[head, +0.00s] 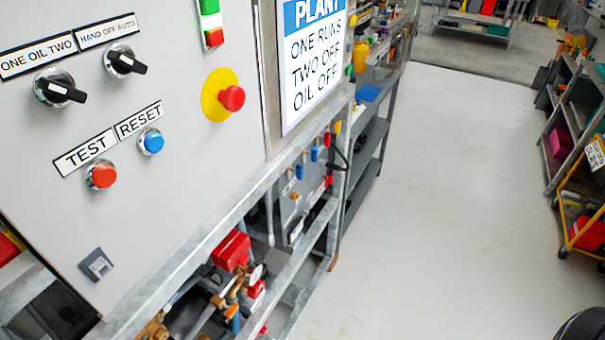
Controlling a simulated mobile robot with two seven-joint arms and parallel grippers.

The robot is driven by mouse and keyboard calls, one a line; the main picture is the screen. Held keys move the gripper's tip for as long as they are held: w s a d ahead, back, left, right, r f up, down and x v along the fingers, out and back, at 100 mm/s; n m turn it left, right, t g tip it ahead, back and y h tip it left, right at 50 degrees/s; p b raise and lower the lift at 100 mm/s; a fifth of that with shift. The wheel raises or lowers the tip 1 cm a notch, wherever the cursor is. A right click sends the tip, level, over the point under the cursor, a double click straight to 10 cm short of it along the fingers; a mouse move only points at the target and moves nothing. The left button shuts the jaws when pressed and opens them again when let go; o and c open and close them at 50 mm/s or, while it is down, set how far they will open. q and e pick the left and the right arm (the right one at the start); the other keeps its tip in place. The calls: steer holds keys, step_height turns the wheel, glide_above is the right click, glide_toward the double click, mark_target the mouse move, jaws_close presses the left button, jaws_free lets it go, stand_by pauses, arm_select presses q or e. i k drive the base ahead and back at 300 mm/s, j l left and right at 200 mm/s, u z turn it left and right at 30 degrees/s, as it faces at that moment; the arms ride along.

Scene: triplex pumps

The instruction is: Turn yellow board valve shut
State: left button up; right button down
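A grey board (296,205) with small coloured valve handles stands beyond the control panel, below the plant sign. A small yellow handle (338,127) shows at its upper right edge. Blue handles (314,154) and red handles (327,139) sit beside it. The handles are small and seen at a steep angle, so I cannot tell how the yellow one is turned. Neither of my grippers is in view.
A grey control panel (190,150) with switches and buttons fills the left. Red-topped pump parts (231,250) sit in the metal frame below. The pale floor (440,200) is clear through the middle. Shelves (568,130) and a yellow trolley (568,215) line the right.

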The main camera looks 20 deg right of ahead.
mark_target(338, 123)
steer(key=i+l+z, duration=0.2)
steer(key=l+z, duration=0.15)
steer(key=i+l+z, duration=0.35)
steer(key=k+l, duration=0.1)
steer(key=l, duration=0.05)
